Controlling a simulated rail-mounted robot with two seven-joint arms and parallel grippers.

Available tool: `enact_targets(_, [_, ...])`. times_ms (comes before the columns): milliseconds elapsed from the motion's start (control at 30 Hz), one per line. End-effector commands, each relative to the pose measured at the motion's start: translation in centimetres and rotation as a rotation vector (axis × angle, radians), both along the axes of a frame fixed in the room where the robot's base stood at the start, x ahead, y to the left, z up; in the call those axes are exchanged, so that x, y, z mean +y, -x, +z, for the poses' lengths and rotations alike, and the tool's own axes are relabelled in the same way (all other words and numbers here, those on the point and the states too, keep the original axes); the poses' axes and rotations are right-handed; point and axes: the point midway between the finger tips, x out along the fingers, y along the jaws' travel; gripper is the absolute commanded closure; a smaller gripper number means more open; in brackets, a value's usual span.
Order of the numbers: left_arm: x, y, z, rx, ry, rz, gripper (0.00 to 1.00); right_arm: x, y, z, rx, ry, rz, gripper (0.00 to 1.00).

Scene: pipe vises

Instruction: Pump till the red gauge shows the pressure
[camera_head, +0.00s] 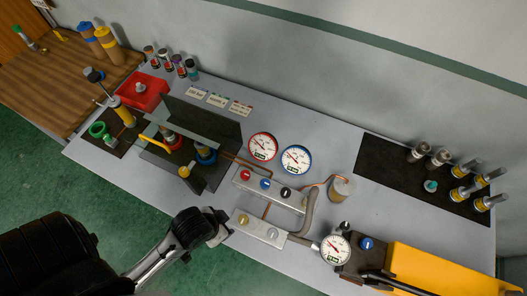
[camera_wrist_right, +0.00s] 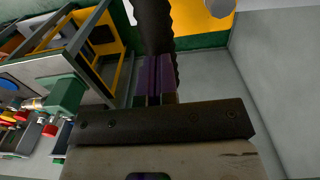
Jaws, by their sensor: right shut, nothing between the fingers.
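The red-rimmed gauge (camera_head: 262,147) stands near the middle of the bench; its needle is too small to read for certain. A blue-rimmed gauge (camera_head: 296,160) is beside it. A yellow pump body (camera_head: 430,268) with a dark lever (camera_head: 395,284) lies at the lower right, partly cut off. A grey-rimmed gauge (camera_head: 335,249) is left of it. My left gripper (camera_head: 216,232) is at the bench's front edge, apart from the gauges; its fingers are unclear. My right gripper (camera_wrist_right: 153,80) is shut and empty. A dark ribbed bar (camera_wrist_right: 156,25) is just beyond its fingertips; contact is unclear.
Valve blocks with coloured knobs (camera_head: 268,186) and copper pipes sit in front of the gauges. A clear guard (camera_head: 200,125) covers vises at left. A red box (camera_head: 145,92) and metal fittings (camera_head: 440,158) stand further back.

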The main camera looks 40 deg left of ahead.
Motion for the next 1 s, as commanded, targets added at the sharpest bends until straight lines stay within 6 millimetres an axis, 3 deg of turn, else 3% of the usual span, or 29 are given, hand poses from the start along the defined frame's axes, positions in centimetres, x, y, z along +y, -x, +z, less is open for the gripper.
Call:
enact_targets(500, [0.1, 0.0, -3.6, 0.0, -0.002, -0.001, 0.41, -0.8, -0.2, -4.2, 0.001, -0.001, 0.0, 1.0])
enact_targets(1000, [0.3, 0.0, -3.7, -0.001, -0.011, -0.007, 0.41, -0.9, -0.2, -4.4, 0.001, 0.001, 0.0, 1.0])
